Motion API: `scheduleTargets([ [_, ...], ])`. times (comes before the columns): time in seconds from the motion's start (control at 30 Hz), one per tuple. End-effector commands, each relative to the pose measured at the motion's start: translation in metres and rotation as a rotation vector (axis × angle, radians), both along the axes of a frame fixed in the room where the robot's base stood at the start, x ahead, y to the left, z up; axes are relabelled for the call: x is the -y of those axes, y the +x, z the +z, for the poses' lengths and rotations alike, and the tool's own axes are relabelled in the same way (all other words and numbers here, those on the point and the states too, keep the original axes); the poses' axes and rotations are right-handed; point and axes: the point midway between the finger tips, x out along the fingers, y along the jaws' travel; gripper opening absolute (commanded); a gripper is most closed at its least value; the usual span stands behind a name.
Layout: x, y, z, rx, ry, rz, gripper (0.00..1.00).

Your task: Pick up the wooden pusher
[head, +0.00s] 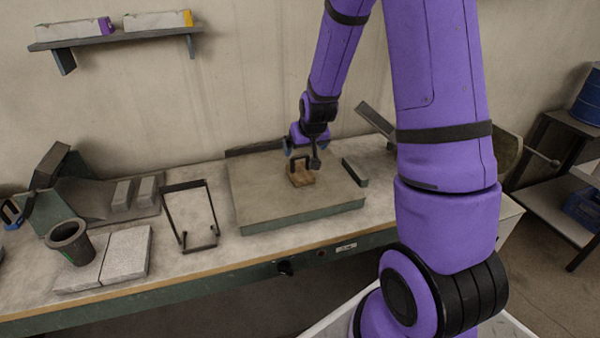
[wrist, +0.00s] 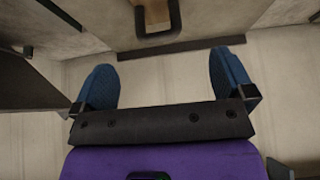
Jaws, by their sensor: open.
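The wooden pusher (head: 302,179) is a small brown wooden block with a black loop handle. It stands on the raised grey plate near its middle. In the wrist view its wood (wrist: 154,12) and black handle show at the top edge, cut off by the frame. My gripper (head: 304,150) is just above and behind the pusher in the head view. Its two blue fingers (wrist: 162,70) are wide apart with nothing between them. The handle lies beyond the fingertips, roughly centred between them, and no contact shows.
The raised plate (head: 255,212) has a dark bar along its back and a small green block (head: 355,171) at its right. A black wire frame (head: 188,215), pale slabs (head: 126,254) and a dark cup (head: 70,243) are to the left. The wall is close behind.

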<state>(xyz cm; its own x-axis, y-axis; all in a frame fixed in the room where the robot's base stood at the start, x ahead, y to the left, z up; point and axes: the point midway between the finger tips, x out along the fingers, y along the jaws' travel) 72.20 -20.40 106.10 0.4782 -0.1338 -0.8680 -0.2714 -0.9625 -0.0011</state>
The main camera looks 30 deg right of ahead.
Motion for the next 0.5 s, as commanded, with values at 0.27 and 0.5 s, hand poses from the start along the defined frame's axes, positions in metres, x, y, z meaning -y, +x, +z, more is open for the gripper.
scheduleTargets([
  [0.27, 0.006, 0.011, -0.027, -0.002, 0.0, -0.006, 1.0],
  [0.5, 0.01, 0.025, -0.051, -0.001, -0.001, -0.006, 1.0],
])
